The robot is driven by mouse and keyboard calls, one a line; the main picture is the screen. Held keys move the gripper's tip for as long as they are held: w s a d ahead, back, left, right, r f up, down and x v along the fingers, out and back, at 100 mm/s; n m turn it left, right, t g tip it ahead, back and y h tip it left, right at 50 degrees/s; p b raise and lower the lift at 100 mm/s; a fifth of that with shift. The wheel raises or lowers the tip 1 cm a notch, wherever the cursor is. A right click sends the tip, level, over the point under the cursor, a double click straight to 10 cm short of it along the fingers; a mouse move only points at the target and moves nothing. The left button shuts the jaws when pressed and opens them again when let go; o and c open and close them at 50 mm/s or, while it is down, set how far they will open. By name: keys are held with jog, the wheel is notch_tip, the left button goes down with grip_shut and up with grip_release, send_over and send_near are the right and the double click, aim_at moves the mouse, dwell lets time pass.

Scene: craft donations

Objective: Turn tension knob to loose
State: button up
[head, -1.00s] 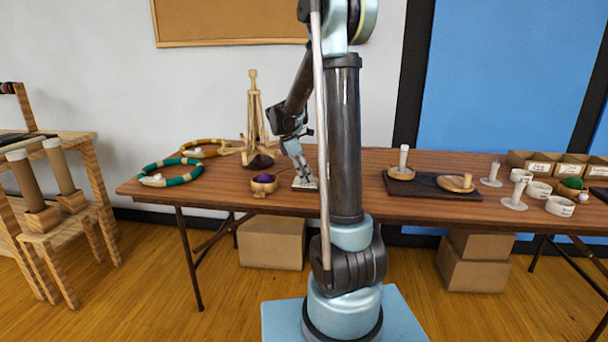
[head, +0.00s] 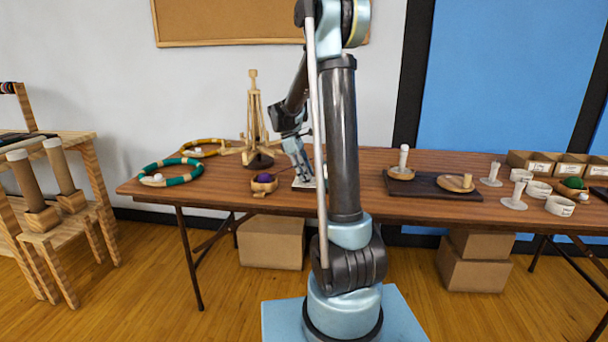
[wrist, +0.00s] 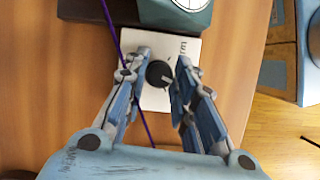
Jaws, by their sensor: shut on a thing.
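The tension knob (wrist: 160,74) is a small black round knob with a pale pointer mark. It sits on a white plate (wrist: 158,98) with partly hidden lettering on the table. In the wrist view my gripper (wrist: 164,64) has one finger on each side of the knob and is shut on it. The pointer mark faces down and slightly right in that view. In the head view my gripper (head: 307,176) reaches down to the white plate (head: 299,184), and the knob is hidden there.
A purple strand (wrist: 121,45) crosses the plate beside the left finger. A dark teal body (wrist: 175,18) with a pale round part adjoins the plate. A wooden bowl (head: 264,188) with a purple ball stands left of my gripper. A wooden swift (head: 255,120) stands behind.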

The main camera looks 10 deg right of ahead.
jog(key=m, duration=0.2)
jog(key=m+g+y, duration=0.1)
jog(key=shift+w+d+m, duration=0.1)
jog(key=shift+w+m, duration=0.1)
jog(key=shift+m, duration=0.2)
jog(key=shift+m+g+y, duration=0.5)
jog(key=shift+m+y, duration=0.1)
jog(key=shift+m, duration=1.4)
jog(key=shift+d, duration=0.1)
jog(key=o, duration=1)
jog(key=shift+r, duration=0.1)
jog(key=v, duration=1.1)
jog(key=shift+w+r, duration=0.25)
jog(key=shift+w, duration=0.05)
